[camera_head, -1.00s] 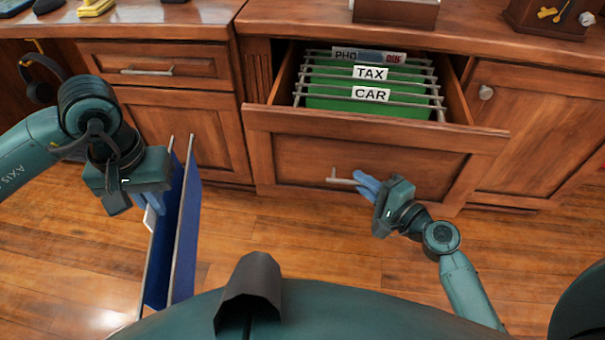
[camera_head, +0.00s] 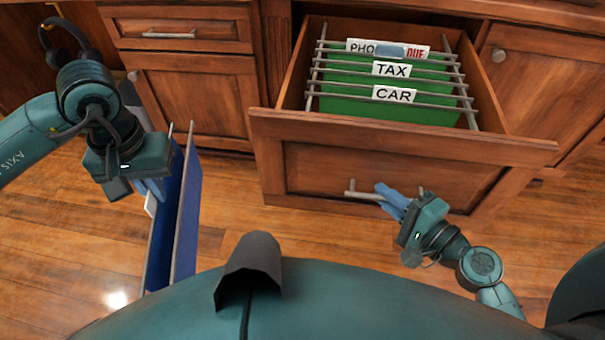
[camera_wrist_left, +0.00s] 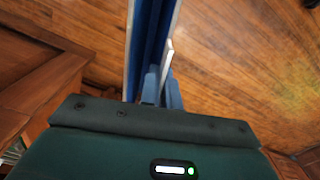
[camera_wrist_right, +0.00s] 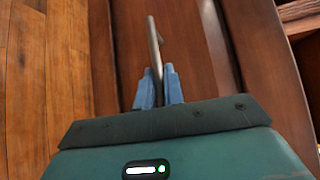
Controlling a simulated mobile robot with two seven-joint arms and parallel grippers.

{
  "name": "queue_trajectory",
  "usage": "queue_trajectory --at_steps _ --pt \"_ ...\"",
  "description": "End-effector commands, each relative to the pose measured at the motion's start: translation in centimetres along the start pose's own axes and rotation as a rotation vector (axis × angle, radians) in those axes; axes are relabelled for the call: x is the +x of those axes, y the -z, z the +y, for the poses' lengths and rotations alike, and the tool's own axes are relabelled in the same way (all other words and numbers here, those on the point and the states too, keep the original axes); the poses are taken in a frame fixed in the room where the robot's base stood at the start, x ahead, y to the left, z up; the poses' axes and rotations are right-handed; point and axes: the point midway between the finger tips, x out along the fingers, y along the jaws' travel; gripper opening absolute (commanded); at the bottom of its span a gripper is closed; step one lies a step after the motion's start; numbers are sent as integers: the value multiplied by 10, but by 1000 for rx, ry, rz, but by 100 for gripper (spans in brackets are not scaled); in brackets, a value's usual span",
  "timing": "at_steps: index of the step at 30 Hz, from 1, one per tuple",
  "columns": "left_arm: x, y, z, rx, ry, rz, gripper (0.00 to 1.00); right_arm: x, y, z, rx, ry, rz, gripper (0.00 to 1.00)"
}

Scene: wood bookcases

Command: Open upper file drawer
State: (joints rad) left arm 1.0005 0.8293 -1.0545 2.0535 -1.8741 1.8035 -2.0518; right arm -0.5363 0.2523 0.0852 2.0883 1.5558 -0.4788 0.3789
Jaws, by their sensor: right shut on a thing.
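The wooden file drawer (camera_head: 400,135) stands pulled out of the cabinet. It holds green hanging folders (camera_head: 390,107) with labels TAX, CAR and a partly covered one starting PHO. My right gripper (camera_head: 386,194) is shut on the metal bar handle (camera_head: 351,193) of the drawer front. In the right wrist view, the handle (camera_wrist_right: 152,35) runs between the blue fingers (camera_wrist_right: 158,88). My left gripper (camera_head: 152,188) is shut on a blue hanging folder (camera_head: 187,205), which hangs upright over the floor. The folder also shows in the left wrist view (camera_wrist_left: 152,40).
A closed drawer (camera_head: 180,32) and a cabinet door (camera_head: 195,95) are at the left, beside hanging headphones (camera_head: 62,35). Another door (camera_head: 550,80) is at the right. Wood floor (camera_head: 235,205) is clear between the blue folder and the file drawer.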

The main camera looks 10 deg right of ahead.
Motion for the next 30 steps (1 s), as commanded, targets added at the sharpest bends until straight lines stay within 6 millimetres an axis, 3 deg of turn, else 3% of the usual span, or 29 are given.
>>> queue_trajectory --at_steps 19,20,22,30 --pt "2 0 0 0 0 0 0 -9 -5 2 -1 0 4 0" --pt "2 0 0 0 0 0 0 -9 -5 2 -1 0 4 12" --pt "2 0 0 0 0 1 0 -9 -5 2 -1 0 4 18" --pt "2 0 0 0 0 0 0 -8 -6 2 0 0 2 19"
